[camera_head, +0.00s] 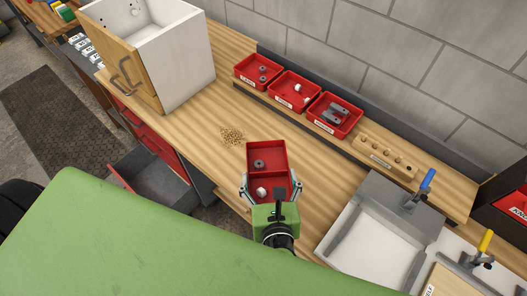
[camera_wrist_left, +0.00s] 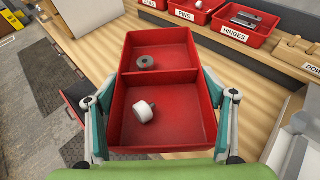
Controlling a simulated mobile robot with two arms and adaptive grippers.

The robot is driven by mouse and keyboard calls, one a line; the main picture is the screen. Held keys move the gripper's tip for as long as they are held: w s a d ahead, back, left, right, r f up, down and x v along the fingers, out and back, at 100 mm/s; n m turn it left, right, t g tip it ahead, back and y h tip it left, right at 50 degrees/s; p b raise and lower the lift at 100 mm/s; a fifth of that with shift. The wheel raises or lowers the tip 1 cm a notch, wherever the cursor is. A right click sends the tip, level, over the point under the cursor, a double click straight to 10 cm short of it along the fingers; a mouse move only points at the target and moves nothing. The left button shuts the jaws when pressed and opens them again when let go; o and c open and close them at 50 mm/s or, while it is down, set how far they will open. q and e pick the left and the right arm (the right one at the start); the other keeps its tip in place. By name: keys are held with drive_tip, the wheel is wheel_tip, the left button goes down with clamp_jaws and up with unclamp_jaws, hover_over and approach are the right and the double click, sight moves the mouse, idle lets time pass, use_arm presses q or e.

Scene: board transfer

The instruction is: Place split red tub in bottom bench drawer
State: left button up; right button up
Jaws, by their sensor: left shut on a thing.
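The split red tub (camera_head: 264,158) is over the wooden bench, with a divider across its middle. My left gripper (camera_head: 270,187) is shut on the tub, its fingers on the two outer side walls, also seen in the left wrist view (camera_wrist_left: 160,110). A dark grey ring (camera_wrist_left: 146,63) lies in the far compartment and a white round piece (camera_wrist_left: 144,112) in the near one. The bottom bench drawer (camera_head: 155,178) stands pulled out at the left, below the bench top, and looks empty. My right gripper is not in view.
Three labelled red bins (camera_head: 294,91) and a wooden block with holes (camera_head: 384,155) stand on the rear shelf. A white cabinet with a wooden door (camera_head: 183,55) stands at the left. Small brown bits (camera_head: 232,135) lie beside the tub.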

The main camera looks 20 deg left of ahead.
sight(268, 164)
use_arm(q)
drive_tip(key=x, duration=0.9)
drive_tip(key=shift+w+d+f, duration=0.15)
drive_tip(key=shift+f, duration=0.05)
drive_tip(key=w+f+b, duration=0.1)
drive_tip(key=f+b, duration=0.1)
drive_tip(key=w+a+f+b, duration=0.1)
drive_tip(key=w+f+b, duration=0.1)
drive_tip(key=shift+w+a+f, duration=0.2)
drive_tip(key=shift+a+f, duration=0.05)
drive_tip(key=shift+f, duration=0.15)
drive_tip(key=shift+w+a+f+b, duration=0.2)
drive_tip(key=shift+w+f+b, duration=0.25)
drive_tip(key=shift+b, duration=0.35)
drive_tip(key=f+b, duration=0.2)
drive_tip(key=b, duration=0.1)
drive_tip(key=f+b, duration=0.1)
drive_tip(key=shift+w+a+f, duration=0.1)
drive_tip(key=shift+w+f, duration=0.05)
drive_tip(key=shift+w, duration=0.1)
drive_tip(key=shift+f+b, duration=0.2)
drive_tip(key=shift+b, duration=0.45)
drive_tip(key=shift+r, duration=0.1)
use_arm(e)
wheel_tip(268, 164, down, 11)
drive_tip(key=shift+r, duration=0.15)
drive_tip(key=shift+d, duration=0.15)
